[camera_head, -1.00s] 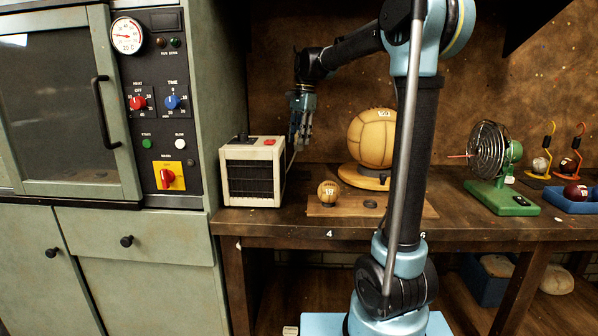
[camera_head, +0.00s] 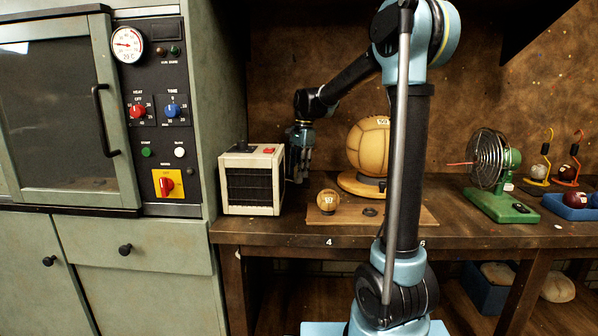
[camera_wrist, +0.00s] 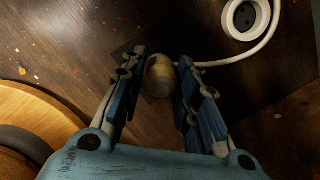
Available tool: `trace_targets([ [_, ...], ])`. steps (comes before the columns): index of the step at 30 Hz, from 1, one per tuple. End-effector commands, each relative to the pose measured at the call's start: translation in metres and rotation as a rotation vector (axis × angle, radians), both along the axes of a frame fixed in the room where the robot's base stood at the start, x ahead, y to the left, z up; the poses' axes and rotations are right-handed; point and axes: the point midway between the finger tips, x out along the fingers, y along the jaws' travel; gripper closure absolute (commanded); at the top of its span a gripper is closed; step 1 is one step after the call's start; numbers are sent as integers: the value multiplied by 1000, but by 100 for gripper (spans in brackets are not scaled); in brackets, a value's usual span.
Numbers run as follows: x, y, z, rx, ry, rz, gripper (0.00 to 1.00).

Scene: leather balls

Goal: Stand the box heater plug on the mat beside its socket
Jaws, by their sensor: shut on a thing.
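The box heater (camera_head: 252,184) is a cream box with a dark grille at the left end of the bench. My gripper (camera_head: 299,172) is low, just right of it. In the wrist view my gripper (camera_wrist: 160,85) is shut on the tan, rounded plug (camera_wrist: 159,75), between its blue fingers. A white cord (camera_wrist: 225,60) runs from the plug, curving up past the socket (camera_wrist: 247,17), a white ring with a dark centre. A dark patch that looks like the mat (camera_wrist: 240,88) lies under the plug. Whether the plug touches it, I cannot tell. The head view hides the plug.
A large tan ball (camera_head: 369,143) sits on a round wooden base (camera_head: 352,184) right of my gripper. A small ball (camera_head: 328,201) rests on a board (camera_head: 408,216) in front. A green fan (camera_head: 500,190) stands further right. The oven cabinet (camera_head: 165,120) is at left.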

Motion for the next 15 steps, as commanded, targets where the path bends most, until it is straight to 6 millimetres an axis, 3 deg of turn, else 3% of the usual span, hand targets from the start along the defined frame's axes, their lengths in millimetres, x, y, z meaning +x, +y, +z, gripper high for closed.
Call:
trace_targets([
  [4, 0, 0, -1, 0, 0, 1, 92],
  [5, 0, 0, -1, 0, 0, 1, 66],
  [7, 0, 1, -1, 0, 0, 1, 51],
  [15, 0, 1, -1, 0, 0, 1, 51],
])
